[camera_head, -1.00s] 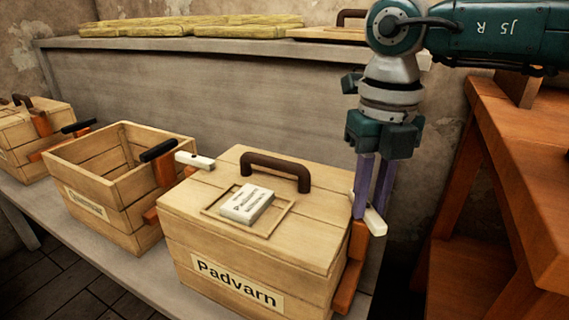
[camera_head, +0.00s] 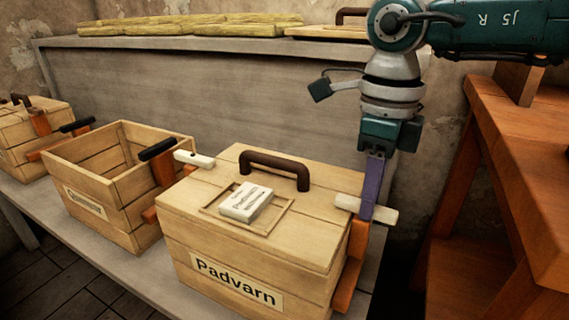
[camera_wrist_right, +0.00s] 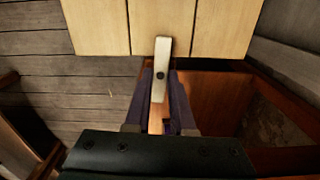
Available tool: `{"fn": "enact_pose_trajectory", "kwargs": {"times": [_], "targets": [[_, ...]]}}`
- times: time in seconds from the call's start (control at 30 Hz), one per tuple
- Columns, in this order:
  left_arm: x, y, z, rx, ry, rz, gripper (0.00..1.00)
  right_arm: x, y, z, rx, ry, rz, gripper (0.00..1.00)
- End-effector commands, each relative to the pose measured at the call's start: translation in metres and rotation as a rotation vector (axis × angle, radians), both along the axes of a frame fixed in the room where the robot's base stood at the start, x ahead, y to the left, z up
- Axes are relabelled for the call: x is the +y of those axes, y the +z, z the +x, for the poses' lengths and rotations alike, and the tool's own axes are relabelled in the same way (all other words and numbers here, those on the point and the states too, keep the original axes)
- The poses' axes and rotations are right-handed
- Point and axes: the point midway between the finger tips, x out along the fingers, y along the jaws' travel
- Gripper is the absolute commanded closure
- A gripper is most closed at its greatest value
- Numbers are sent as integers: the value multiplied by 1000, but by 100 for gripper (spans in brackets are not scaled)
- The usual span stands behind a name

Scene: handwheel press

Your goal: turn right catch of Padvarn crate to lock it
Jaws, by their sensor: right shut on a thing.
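The Padvarn crate (camera_head: 235,245) stands on the grey bench with its lid on. Its right catch (camera_head: 382,213) is a white bar on top of an orange post (camera_head: 352,262) at the crate's right side. The bar lies crosswise, its inner end over the lid's right edge. The wrist view shows this catch (camera_wrist_right: 161,62) with its far end over the lid planks. My right gripper (camera_head: 373,192) points down from above and is shut on the catch, one purple finger on each side. The left catch (camera_head: 195,159) lies across the lid's left edge. My left gripper is out of view.
A brown handle (camera_head: 275,163) and a white labelled block (camera_head: 245,203) are on the lid. An open crate (camera_head: 105,213) with black catches stands to the left. A grey wall panel (camera_head: 220,80) rises behind. An orange wooden frame (camera_head: 500,150) stands at the right.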

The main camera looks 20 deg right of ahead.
Motion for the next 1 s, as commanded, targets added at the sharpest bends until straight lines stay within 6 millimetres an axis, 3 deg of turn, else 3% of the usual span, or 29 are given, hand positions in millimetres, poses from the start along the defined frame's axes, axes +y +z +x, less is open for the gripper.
{"fn": "enact_pose_trajectory", "kwargs": {"times": [0.73,0.77,1.0], "targets": [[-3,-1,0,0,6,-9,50,0,0,0,-1,87,1,100],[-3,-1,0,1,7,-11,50,0,0,0,-1,87,1,76],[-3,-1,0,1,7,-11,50,0,0,0,-1,86,1,48]]}}
